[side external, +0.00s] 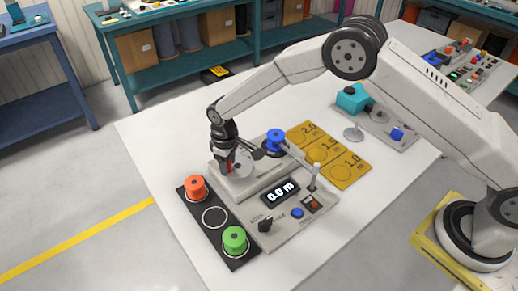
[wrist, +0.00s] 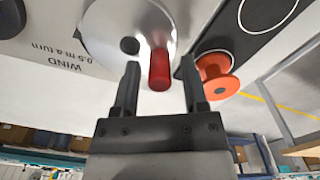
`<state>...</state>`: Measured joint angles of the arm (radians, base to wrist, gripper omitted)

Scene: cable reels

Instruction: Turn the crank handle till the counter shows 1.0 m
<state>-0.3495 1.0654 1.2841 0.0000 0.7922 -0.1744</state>
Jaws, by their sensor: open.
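The red crank handle (wrist: 160,70) sticks out from a silver disc (wrist: 118,22) on the grey winding machine; print reading "WIND 0.5 m a turn" shows beside it. My gripper (wrist: 158,66) is open, its fingertips on either side of the handle, with visible gaps. In the side view my gripper (side external: 227,161) is down at the disc (side external: 244,164) and hides most of the handle. The counter (side external: 281,193) reads 0.0 m. A blue reel (side external: 275,138) sits at the back of the machine.
A black tray (side external: 212,236) in front holds an orange reel (side external: 195,186) and a green reel (side external: 235,238), with an empty ring between. Yellow plates (side external: 322,152) marked 2.0, 1.5 and 1.0 lie behind. A pale upright lever (side external: 314,178) stands right of the counter.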

